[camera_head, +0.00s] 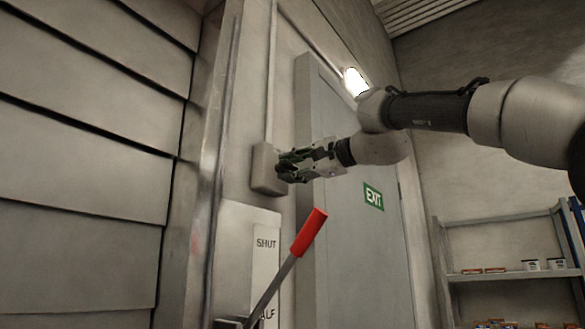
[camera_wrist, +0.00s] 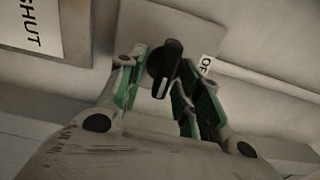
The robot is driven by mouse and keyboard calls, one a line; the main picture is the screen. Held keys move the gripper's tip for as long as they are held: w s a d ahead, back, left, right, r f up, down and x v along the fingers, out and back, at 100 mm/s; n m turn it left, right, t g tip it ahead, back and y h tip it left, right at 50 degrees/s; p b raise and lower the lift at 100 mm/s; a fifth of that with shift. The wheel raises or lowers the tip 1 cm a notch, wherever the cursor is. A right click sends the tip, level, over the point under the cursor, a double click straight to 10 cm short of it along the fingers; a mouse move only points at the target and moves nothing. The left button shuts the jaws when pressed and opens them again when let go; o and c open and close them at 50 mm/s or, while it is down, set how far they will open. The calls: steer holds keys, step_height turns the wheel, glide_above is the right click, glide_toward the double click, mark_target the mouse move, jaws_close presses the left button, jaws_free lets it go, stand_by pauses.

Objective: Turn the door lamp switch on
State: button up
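The switch is a grey wall box (camera_head: 264,170) left of the grey door, with a conduit running up from it. In the wrist view, a black rotary knob (camera_wrist: 165,66) with a white pointer line stands out from the box's plate (camera_wrist: 195,28). A bright lamp (camera_head: 356,82) shows above the door.
A red-handled lever (camera_head: 309,232) rises below my gripper, in front of a panel marked "SHUT" (camera_head: 265,244). The grey door (camera_head: 345,235) bears a green EXIT sign (camera_head: 373,196). Shelves (camera_head: 508,276) with small containers stand at the right.

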steer(key=v, duration=1.2)
stand_by(0.4)
